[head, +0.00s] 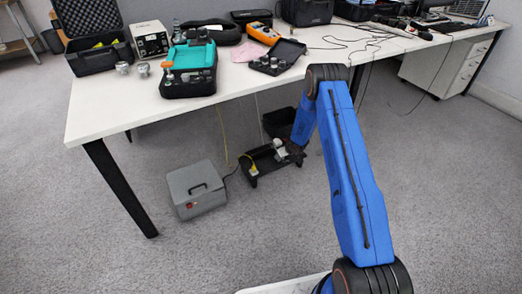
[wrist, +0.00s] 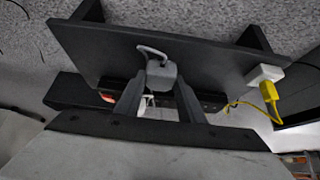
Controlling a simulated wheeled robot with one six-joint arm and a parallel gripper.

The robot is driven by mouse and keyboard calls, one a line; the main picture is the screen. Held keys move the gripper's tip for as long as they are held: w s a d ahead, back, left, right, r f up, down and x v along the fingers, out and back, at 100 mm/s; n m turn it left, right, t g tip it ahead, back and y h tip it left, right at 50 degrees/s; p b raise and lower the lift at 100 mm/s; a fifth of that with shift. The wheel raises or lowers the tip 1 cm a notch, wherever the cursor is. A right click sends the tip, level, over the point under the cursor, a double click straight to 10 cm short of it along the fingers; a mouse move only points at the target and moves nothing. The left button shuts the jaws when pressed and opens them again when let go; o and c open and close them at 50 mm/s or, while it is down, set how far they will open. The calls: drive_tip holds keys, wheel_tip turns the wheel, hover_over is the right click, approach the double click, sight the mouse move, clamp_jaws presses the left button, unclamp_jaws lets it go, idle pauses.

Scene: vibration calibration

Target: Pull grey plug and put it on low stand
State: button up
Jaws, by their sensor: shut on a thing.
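A grey plug (wrist: 163,77) with a short pale cable loop is between the two fingertips of my gripper (wrist: 160,88) in the wrist view. The fingers are shut on it. The plug overlaps the dark board of the low stand (wrist: 105,50) in this view; I cannot tell whether it touches the board. A dark power strip (wrist: 208,102) lies beside the board, partly hidden by my fingers. In the head view the low black stand (head: 262,162) is on the floor under the table, and my gripper there is small and partly hidden by my arm.
A white plug (wrist: 264,75) with a yellow connector (wrist: 269,91) sits at the board's right side in the wrist view. In the head view, a grey box (head: 195,190) stands left of the stand. The white table (head: 110,105) is overhead, with a black leg (head: 120,190).

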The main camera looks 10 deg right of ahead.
drive_tip(key=shift+f, duration=0.35)
idle(0.4)
drive_tip(key=o, duration=1.1)
drive_tip(key=shift+s+r, duration=0.1)
drive_tip(key=shift+r, duration=0.05)
drive_tip(key=shift+v, duration=2.3)
